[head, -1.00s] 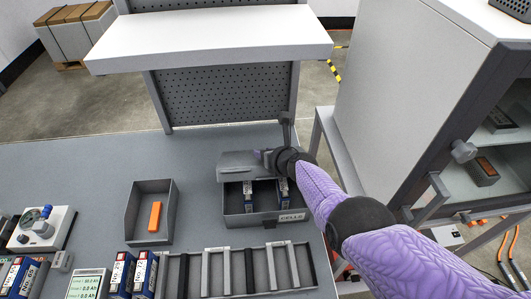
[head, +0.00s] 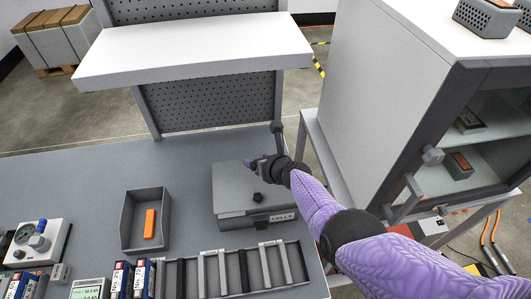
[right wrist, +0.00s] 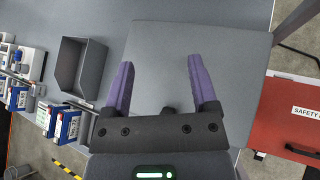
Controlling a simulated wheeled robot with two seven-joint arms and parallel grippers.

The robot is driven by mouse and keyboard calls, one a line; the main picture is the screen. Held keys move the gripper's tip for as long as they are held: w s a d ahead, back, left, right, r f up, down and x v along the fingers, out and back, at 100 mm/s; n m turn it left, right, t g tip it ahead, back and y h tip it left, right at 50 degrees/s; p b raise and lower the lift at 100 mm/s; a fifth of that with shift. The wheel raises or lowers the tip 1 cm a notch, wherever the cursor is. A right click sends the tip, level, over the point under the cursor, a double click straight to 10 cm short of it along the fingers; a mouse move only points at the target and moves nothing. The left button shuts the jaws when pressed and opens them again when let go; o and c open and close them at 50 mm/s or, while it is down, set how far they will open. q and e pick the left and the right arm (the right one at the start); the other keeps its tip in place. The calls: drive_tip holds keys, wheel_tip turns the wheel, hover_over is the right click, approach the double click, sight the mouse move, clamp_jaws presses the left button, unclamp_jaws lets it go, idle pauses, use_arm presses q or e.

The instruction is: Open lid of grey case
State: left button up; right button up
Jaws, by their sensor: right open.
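The grey case (head: 240,222) stands on the bench near its right edge, with a CELLS label on its front. Its lid (head: 232,185) lies down over the box and hides the inside; a dark knob (head: 258,196) sits on it. I cannot tell whether a thin gap is left. My right gripper (head: 252,163) is above the lid's rear right part. In the right wrist view it is open and empty (right wrist: 158,82), its purple fingers spread over the flat grey lid (right wrist: 215,50). My left gripper is not in view.
A grey bin (head: 131,234) with an orange block (head: 150,224) stands left of the case. A slotted rack (head: 222,270) lies in front. A glass-door cabinet (head: 395,110) is at the right, and a shelf (head: 190,48) overhangs the back.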

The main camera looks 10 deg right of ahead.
use_arm(q)
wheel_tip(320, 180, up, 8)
drive_tip(key=p, duration=0.5)
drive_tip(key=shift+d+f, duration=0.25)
use_arm(e)
drive_tip(key=v, duration=0.7)
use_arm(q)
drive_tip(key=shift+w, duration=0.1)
